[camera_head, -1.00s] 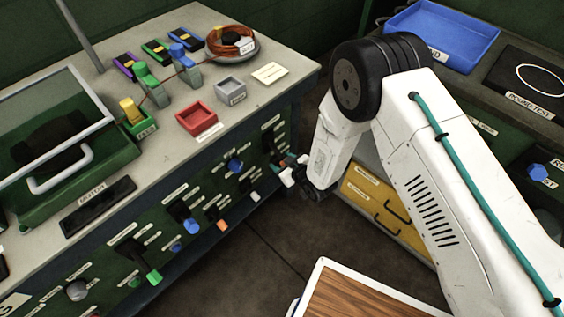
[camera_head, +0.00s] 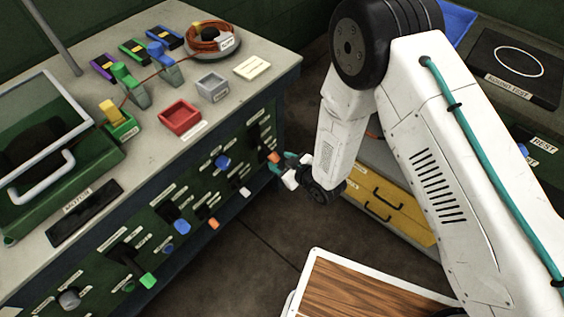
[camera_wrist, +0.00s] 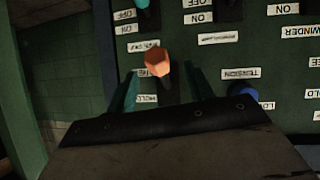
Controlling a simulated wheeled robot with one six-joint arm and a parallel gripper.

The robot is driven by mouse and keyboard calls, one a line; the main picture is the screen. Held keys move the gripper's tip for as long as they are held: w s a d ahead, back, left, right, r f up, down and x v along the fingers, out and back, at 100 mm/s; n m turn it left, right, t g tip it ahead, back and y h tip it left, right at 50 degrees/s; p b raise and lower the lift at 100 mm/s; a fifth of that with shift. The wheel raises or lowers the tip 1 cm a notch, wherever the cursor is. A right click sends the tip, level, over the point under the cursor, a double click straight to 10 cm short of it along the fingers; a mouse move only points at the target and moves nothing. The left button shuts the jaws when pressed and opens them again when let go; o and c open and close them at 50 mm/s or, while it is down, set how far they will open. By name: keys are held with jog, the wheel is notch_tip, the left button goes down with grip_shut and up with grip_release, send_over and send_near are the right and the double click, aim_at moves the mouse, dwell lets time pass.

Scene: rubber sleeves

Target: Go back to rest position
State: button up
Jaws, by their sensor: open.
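My gripper (camera_head: 282,164) is in front of the dark green panel on the bench's front, near its right end. In the wrist view my gripper (camera_wrist: 163,92) shows two teal fingers spread apart. An orange knob (camera_wrist: 157,63) on the panel appears between and just beyond the fingertips; I cannot tell whether they touch it. The same orange knob (camera_head: 274,157) shows beside the fingers in the head view. Nothing is seen held.
The bench top carries a red tray (camera_head: 180,116), a grey tray (camera_head: 212,87), an orange cable coil (camera_head: 205,36) and a green machine (camera_head: 50,165). A blue knob (camera_head: 222,162) sits on the panel. Yellow drawers (camera_head: 390,200) and a wood-topped surface (camera_head: 370,285) stand right of the open floor.

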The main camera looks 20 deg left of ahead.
dwell(0.5)
jog(key=s+d+f+m+g+h, duration=0.1)
jog(key=s+d+f+g+h, duration=0.25)
jog(key=d+h, duration=0.4)
jog(key=s+d+r+m+g+h, duration=0.2)
jog(key=d+r+m+h, duration=0.15)
jog(key=d+r, duration=1.2)
jog(key=s+d+r+m+g+h, duration=0.2)
jog(key=d+r+m, duration=0.3)
jog(key=d+r, duration=1)
jog(key=s+d+r+m+t, duration=0.1)
jog(key=s+d+r, duration=0.2)
jog(key=r, duration=0.3)
jog(key=s+d+r+m+t+y, duration=0.1)
jog(key=s+d+r+m, duration=0.1)
jog(key=s+r, duration=0.3)
jog(key=s+d+r+m+t, duration=0.1)
jog(key=s+d+r+m, duration=0.1)
jog(key=r, duration=0.6)
jog(key=shift+s+d+r+y, duration=0.4)
jog(key=shift+s+d, duration=0.45)
jog(key=shift+s, duration=0.3)
